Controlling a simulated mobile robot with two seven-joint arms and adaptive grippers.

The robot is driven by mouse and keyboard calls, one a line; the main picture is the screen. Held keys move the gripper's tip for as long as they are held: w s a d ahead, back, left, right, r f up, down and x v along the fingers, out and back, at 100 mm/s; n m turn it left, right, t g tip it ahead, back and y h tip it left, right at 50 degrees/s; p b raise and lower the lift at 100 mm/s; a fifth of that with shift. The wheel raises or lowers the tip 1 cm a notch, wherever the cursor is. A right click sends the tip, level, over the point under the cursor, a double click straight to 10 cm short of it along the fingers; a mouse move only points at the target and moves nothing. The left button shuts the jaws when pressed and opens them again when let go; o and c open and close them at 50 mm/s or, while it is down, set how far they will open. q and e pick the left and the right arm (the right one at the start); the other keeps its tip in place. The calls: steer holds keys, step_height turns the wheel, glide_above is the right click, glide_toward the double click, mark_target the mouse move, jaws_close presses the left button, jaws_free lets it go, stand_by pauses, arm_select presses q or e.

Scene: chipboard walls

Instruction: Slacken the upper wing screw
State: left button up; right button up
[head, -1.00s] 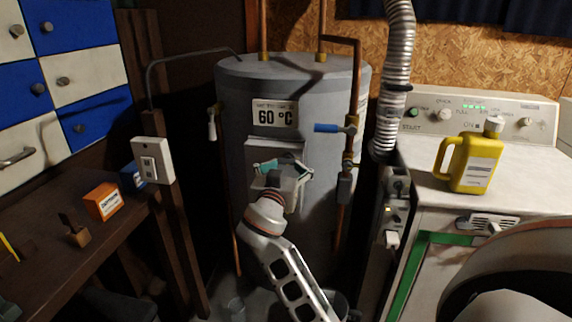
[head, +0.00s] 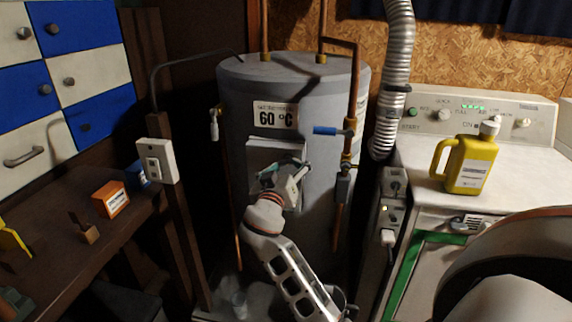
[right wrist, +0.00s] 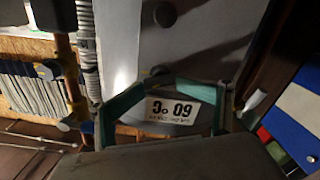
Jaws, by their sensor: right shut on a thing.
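A grey water tank (head: 240,110) stands in the middle of the head view, with a "60 °C" label and a pale front panel (head: 268,151) below it. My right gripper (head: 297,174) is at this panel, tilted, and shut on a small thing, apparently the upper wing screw. The screw itself is hidden in the head view by the gripper. In the right wrist view the teal fingers of my right gripper (right wrist: 160,84) point at the panel (right wrist: 205,40), and the label shows upside down. A dark round knob (right wrist: 163,14) shows beyond the fingertips. My left gripper is out of view.
A blue-handled valve (head: 328,130) and copper pipes are right of the tank. A silver duct (head: 397,60) hangs beside them. A yellow jug (head: 466,163) stands on the white washer (head: 515,180). A bench with an orange box (head: 110,199) is at the left.

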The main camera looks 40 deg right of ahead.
steer(key=shift+d+r+n+p, duration=0.1)
steer(key=shift+r+n+p, duration=0.35)
steer(key=shift+n+p, duration=1)
steer(key=shift+n, duration=0.15)
steer(key=shift+f+n, duration=0.15)
steer(key=shift+n, duration=0.25)
